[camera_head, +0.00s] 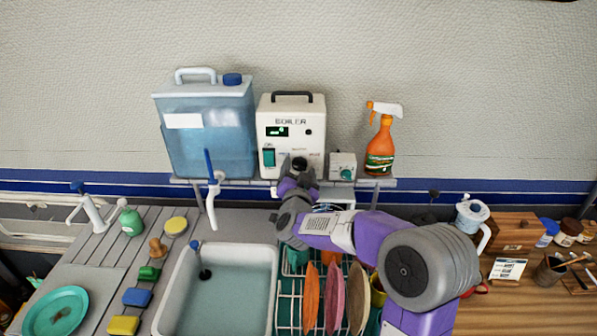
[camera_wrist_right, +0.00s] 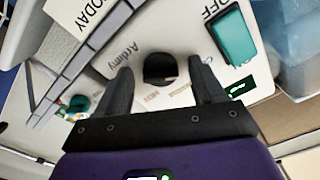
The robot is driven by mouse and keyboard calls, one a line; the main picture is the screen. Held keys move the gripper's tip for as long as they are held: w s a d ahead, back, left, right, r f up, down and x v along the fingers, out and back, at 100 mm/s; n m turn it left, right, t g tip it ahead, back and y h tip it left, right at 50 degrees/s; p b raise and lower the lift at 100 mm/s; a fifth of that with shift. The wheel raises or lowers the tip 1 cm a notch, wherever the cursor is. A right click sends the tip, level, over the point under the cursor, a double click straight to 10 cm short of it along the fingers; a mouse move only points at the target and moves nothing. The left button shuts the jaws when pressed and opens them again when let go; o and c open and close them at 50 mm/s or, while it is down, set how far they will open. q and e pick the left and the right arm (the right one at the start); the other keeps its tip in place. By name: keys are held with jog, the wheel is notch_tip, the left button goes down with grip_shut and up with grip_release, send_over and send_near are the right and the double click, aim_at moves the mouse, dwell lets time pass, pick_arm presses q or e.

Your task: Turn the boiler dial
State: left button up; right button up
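The white boiler (camera_head: 290,122) stands on the shelf against the wall, with a lit display and a black handle on top. Its black dial (camera_wrist_right: 160,68) is low on the front face. My right gripper (camera_head: 298,174) is in front of the boiler's lower front and partly hides the dial in the head view. In the right wrist view the right gripper (camera_wrist_right: 160,78) is open, with one finger on each side of the dial and visible gaps between. I cannot tell how deep the fingers reach around it. My left gripper is not in view.
A teal switch (camera_wrist_right: 232,46) is beside the dial on the boiler. A blue water container (camera_head: 208,135) stands left; a small white box (camera_head: 343,160) and an orange spray bottle (camera_head: 381,145) stand right. Below are a sink (camera_head: 264,262) and a dish rack (camera_head: 289,305) with plates.

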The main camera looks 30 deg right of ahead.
jog(key=v, duration=0.7)
jog(key=shift+s, duration=0.3)
jog(key=shift+a, duration=0.15)
